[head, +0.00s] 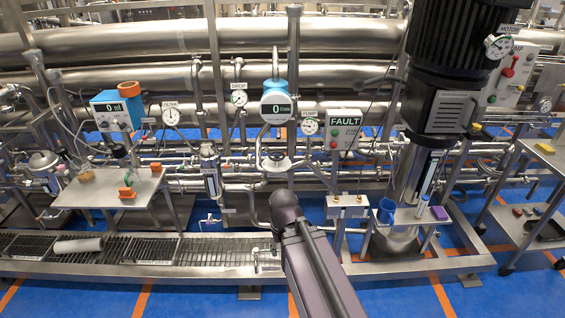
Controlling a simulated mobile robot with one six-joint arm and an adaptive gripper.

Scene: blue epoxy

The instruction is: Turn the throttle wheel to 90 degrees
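A silver round handwheel (277,163) sits on the pipework below the blue flow meter (277,104), near the middle of the head view. It looks like the throttle wheel, but I see no readable label on it. Its turn angle cannot be read at this size. The meter's display shows 0. My dark arm (312,262) rises from the bottom centre, and its rounded upper end is just below the wheel in the picture. My gripper is not visible, so I cannot tell whether it touches anything.
A FAULT box (345,138) and round gauges flank the wheel. A steel table (100,195) with orange pieces stands left, above a grated trough (190,250). A motor column, a small shelf with a blue cup (387,210) and a cart are right. Blue floor is open in front.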

